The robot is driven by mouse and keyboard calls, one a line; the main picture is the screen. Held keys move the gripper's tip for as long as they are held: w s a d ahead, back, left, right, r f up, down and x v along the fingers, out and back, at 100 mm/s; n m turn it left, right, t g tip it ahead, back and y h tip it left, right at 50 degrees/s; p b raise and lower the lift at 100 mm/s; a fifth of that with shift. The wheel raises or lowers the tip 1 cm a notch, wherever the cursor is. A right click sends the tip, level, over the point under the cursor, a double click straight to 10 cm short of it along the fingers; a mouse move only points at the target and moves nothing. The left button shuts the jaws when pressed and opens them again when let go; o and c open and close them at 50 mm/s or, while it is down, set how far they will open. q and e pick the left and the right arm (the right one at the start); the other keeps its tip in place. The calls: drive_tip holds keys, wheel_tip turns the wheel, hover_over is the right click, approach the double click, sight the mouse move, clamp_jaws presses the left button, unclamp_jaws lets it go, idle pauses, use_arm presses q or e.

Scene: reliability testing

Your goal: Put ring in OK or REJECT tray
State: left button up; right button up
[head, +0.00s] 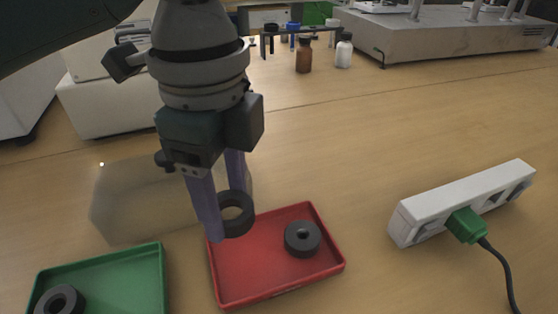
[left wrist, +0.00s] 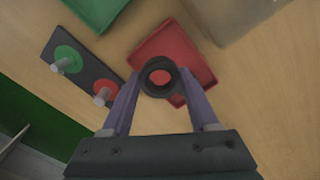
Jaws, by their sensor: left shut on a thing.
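My left gripper (head: 222,207) is shut on a black ring (head: 237,214), held tilted above the left part of the red tray (head: 262,292). In the left wrist view the ring (left wrist: 160,76) sits between the two purple fingertips, with the red tray (left wrist: 198,62) behind it. Another black ring (head: 302,238) lies in the red tray. The green tray (head: 128,268) stands to the left, with a black ring (head: 60,300) in it, cut off by the picture edge. The green tray also shows in the left wrist view (left wrist: 98,12). My right gripper is not in view.
A white power strip (head: 465,200) with a green plug (head: 466,225) and black cable lies at the right. A clear box (head: 135,205) stands behind the trays. A brown bottle (head: 304,56) and white bottle (head: 344,50) stand at the back. The table between is clear.

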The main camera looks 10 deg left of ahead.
sight(239, 262)
use_arm(q)
wheel_tip(239, 262, down, 10)
drive_tip(key=shift+r+b, duration=0.2)
drive_tip(key=shift+b, duration=1)
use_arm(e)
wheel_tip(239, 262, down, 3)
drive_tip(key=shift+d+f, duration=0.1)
use_arm(q)
drive_tip(key=shift+f, duration=0.15)
drive_tip(key=o, duration=1)
drive_tip(key=shift+o, duration=0.2)
